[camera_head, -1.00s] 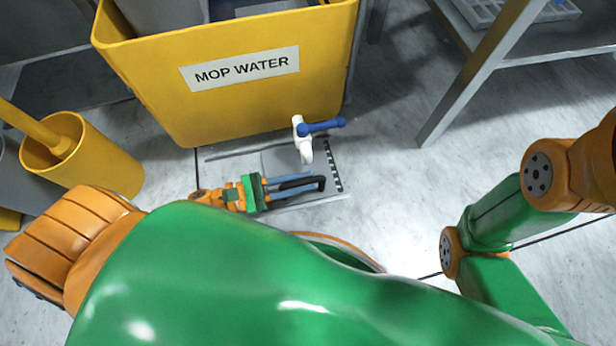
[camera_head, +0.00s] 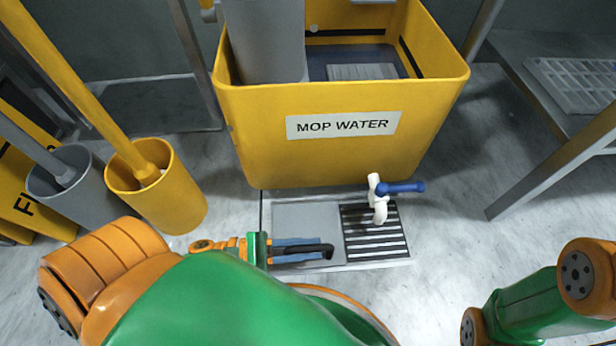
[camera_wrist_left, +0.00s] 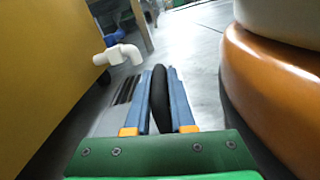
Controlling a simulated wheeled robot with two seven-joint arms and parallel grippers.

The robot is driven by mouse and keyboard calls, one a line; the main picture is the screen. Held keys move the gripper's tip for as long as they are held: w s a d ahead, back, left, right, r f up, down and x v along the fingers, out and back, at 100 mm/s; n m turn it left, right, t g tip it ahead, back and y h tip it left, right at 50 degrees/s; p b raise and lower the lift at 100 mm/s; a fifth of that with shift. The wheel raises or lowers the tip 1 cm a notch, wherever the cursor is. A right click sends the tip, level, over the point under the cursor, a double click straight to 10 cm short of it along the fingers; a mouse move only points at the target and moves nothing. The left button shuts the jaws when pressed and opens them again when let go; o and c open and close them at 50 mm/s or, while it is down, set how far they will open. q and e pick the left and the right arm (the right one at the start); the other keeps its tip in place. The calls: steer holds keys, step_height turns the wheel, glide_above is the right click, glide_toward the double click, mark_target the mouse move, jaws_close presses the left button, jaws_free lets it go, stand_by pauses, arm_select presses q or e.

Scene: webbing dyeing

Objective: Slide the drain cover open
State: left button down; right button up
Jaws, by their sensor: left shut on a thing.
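The drain cover (camera_head: 308,217) is a flat grey plate in the floor frame in front of the yellow tub. It lies over the left part of the drain, and the dark slotted grate (camera_head: 375,238) shows bare to its right. My left gripper (camera_head: 300,251) is shut on the cover's black handle (camera_head: 322,250), low over the plate. In the left wrist view the black handle (camera_wrist_left: 160,95) stands between the two blue fingers. My right arm shows at the right edge of the head view, but its gripper is out of view.
The yellow mop water tub (camera_head: 345,155) stands right behind the drain. Its white tap with a blue lever (camera_head: 400,187) hangs over the grate. A yellow bucket (camera_head: 165,195) and a grey bucket (camera_head: 75,185) stand at left. A metal rack (camera_head: 545,150) is at right.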

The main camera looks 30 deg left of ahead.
mark_target(285, 250)
arm_select(q)
steer(key=shift+w+a, duration=0.15)
steer(key=c, duration=0.8)
jaws_free()
steer(key=v, duration=0.7)
steer(key=shift+s, duration=0.2)
